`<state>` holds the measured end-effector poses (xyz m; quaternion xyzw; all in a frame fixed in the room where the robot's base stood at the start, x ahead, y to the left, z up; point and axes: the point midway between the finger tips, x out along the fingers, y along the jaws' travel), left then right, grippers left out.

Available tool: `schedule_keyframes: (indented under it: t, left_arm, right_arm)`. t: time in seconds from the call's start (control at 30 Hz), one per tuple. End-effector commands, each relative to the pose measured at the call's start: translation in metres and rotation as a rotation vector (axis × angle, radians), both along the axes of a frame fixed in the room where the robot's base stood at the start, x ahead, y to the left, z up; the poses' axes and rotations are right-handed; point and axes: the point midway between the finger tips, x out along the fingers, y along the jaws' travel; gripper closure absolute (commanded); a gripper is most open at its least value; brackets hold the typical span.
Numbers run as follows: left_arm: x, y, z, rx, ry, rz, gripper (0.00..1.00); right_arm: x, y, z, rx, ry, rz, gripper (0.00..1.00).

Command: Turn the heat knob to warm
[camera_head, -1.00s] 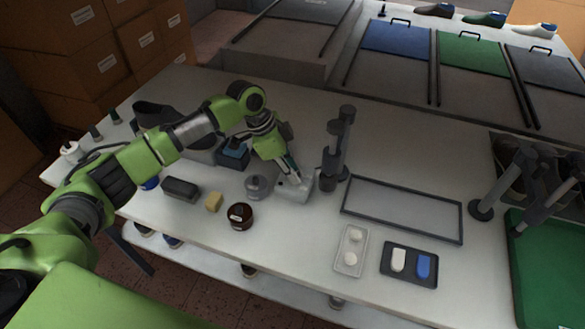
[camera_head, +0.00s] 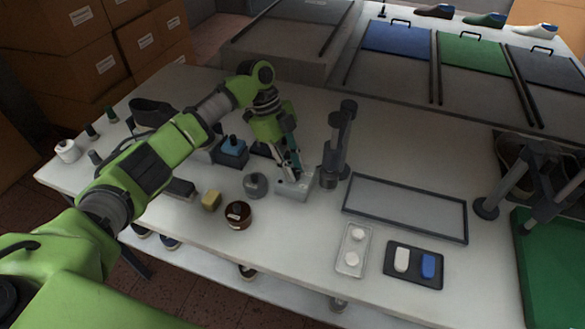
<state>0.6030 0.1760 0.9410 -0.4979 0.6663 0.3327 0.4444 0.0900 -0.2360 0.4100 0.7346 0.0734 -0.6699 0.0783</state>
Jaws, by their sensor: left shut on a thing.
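The heat knob is hidden or too small to make out; a small light grey box (camera_head: 293,190) stands on the white table, likely its housing, beside the dark vertical stand (camera_head: 337,150). My left gripper (camera_head: 293,175) points down onto the top of this box, its fingers closed together on something small there. The fingers cover what they hold, so the setting cannot be read. My right gripper is not in view.
A grey round pot (camera_head: 255,185), a brown jar (camera_head: 238,214) and a yellow block (camera_head: 211,200) stand left of the box. A dark-framed panel (camera_head: 405,208) lies to the right. A clear tray (camera_head: 351,249) and a dark tray (camera_head: 414,280) lie in front.

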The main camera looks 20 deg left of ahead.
Motion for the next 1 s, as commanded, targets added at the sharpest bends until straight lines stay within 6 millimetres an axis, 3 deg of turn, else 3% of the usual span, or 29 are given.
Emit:
schedule_keyframes:
  t: [0.43, 0.47, 0.5, 0.53, 0.87, 1.0]
  left_arm:
    - [0.001, 0.0, 0.002, 0.0, -0.005, -0.009, 1.0]
    - [0.001, 0.0, 0.002, 0.0, -0.005, -0.009, 0.76]
    - [0.001, 0.0, 0.002, 0.0, -0.005, -0.009, 0.66]
    - [0.001, 0.0, 0.002, 0.0, -0.005, -0.009, 0.62]
    - [0.001, 0.0, 0.001, 0.0, -0.002, -0.009, 0.62]
    - [0.002, 0.005, 0.012, 0.0, -0.003, -0.009, 0.62]
  right_arm:
    - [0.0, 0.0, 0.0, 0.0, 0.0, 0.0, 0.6]
    - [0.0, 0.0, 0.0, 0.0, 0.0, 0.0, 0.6]
    - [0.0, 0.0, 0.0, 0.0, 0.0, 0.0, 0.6]
    - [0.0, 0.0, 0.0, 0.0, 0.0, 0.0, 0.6]
    - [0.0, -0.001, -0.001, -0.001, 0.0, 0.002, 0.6]
    - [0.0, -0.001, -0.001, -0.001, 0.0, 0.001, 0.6]
